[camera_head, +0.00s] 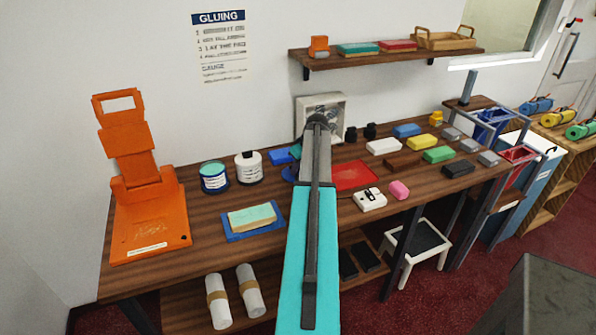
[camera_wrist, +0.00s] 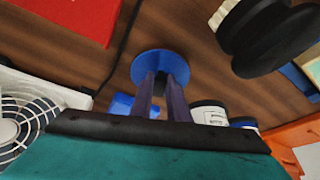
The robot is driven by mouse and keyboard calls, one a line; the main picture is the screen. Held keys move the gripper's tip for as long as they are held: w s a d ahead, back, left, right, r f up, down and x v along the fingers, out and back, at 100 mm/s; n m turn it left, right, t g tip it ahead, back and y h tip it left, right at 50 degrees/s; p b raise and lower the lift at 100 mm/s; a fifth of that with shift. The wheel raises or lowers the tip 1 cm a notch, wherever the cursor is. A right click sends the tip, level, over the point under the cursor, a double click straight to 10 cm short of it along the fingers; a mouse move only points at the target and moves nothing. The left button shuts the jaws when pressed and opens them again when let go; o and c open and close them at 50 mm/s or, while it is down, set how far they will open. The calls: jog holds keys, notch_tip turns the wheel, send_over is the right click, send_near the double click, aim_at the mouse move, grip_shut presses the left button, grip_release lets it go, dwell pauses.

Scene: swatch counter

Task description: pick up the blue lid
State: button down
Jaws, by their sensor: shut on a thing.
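The blue lid (camera_wrist: 160,62) is a round disc in the middle of the wrist view. My gripper (camera_wrist: 160,80) is shut on it, with both dark fingers reaching its middle, and the fingers hide part of it. I cannot tell whether the lid touches the counter or hangs just above it. In the head view my arm covers most of the gripper, and only a dark blue edge of the lid (camera_head: 288,175) shows left of the arm.
Two white jars (camera_head: 214,178) (camera_head: 249,167) stand left of my arm. A blue block (camera_head: 280,157) lies close behind the gripper. A red tray (camera_head: 354,175) and small coloured blocks lie to the right. A boxed fan (camera_head: 335,107) stands at the wall; an orange press (camera_head: 150,215) stands left.

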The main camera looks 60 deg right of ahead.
notch_tip(320, 180, up, 9)
jog(key=shift+b, duration=1.1)
